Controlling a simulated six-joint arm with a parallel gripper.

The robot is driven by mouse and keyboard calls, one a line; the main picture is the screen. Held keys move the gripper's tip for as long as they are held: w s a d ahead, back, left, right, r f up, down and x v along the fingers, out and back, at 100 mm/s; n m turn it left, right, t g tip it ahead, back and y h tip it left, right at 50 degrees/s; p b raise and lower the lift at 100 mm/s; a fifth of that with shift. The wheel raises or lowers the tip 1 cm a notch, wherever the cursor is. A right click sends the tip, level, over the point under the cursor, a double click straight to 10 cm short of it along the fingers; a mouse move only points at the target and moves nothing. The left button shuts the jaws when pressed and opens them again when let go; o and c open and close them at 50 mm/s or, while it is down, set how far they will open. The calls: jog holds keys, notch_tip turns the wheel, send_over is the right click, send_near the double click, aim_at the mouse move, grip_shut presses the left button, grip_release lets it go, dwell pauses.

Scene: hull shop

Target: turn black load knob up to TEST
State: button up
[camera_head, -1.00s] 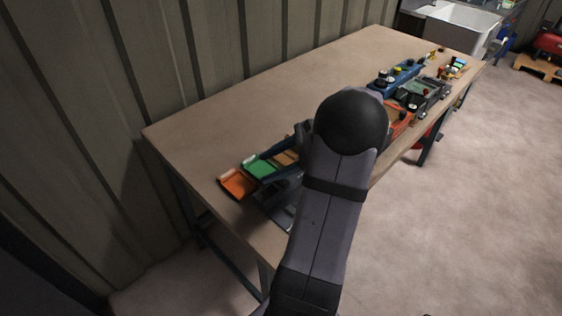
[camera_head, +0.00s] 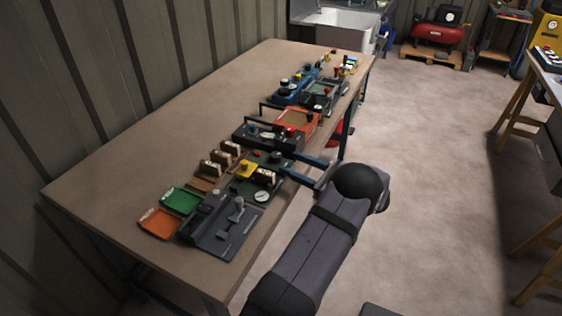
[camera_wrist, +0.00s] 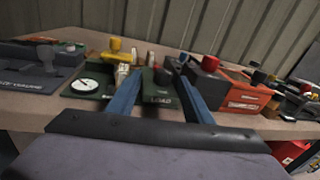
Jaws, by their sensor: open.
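The black load knob (camera_wrist: 162,76) shows in the wrist view on a dark green panel (camera_wrist: 160,100) marked LOAD. It lies between and beyond my two fingers. Its pointer setting and the TEST mark are too small to read. My gripper (camera_wrist: 157,68) is open, with two blue fingers spread on either side of the LOAD panel and nothing held between them. In the head view my gripper (camera_head: 289,163) reaches in over the table's right edge, with its tips at the green panel (camera_head: 268,157). I cannot tell whether they touch it.
A panel with a white gauge (camera_head: 262,196) and a yellow knob (camera_head: 245,167) stand nearby. A dark box with a handle and red knob (camera_head: 290,130) stands just beyond my fingers. A grey lever unit (camera_head: 225,225) is in front. The table's left side (camera_head: 130,150) is bare.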

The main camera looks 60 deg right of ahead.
aim_at(281, 159)
jog(key=shift+s+d+f+m+h, duration=0.2)
jog(key=shift+s+f+m+h, duration=0.2)
jog(key=shift+s+f+m, duration=0.35)
jog(key=shift+p+x, duration=0.9)
jog(key=shift+x, duration=2.8)
jog(key=shift+r, duration=0.1)
jog(key=c, duration=1.1)
